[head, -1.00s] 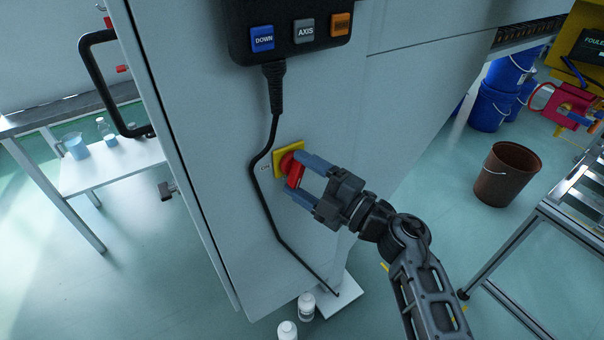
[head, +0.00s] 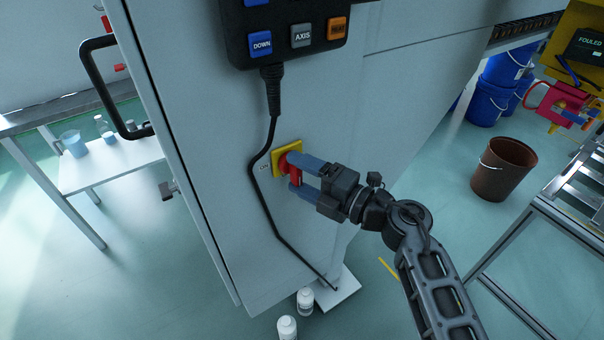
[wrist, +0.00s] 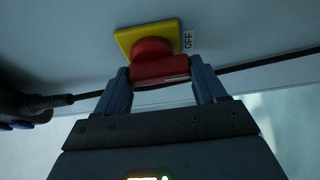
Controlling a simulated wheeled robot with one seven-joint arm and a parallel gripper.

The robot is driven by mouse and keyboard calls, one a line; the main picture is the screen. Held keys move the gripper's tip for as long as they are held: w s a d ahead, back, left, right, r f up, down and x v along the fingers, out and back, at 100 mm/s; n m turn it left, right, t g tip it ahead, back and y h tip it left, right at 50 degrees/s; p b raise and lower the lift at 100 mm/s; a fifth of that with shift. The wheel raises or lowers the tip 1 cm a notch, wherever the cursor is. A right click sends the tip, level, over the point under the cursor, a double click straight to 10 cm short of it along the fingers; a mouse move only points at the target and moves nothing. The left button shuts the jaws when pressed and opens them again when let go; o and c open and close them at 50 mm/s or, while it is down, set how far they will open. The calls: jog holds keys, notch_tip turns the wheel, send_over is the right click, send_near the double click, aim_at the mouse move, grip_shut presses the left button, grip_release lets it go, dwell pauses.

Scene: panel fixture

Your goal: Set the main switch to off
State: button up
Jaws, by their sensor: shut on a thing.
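The main switch is a red rotary knob (head: 284,165) on a yellow square plate (head: 279,150), mounted on the side of the pale cabinet. An ON label (head: 263,167) is left of the plate in the head view. In the wrist view an OFF label (wrist: 188,39) is beside the plate's right edge. My gripper (head: 297,175) is shut on the knob's red handle, one blue-grey finger on each side. The wrist view shows the handle (wrist: 160,71) across the gap between the fingertips. The fingers partly cover the knob in the head view.
A black cable (head: 262,200) hangs just left of the switch from a button pendant (head: 290,30) above. White bottles (head: 287,328) stand on the floor below. A brown bin (head: 502,169) and a metal-framed table (head: 540,215) are at the right.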

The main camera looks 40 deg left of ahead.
jog(key=shift+s+f, duration=0.1)
jog(key=shift+s, duration=0.05)
jog(key=o, duration=1)
jog(key=shift+o, duration=0.2)
jog(key=d, duration=0.7)
jog(key=shift+d, duration=0.35)
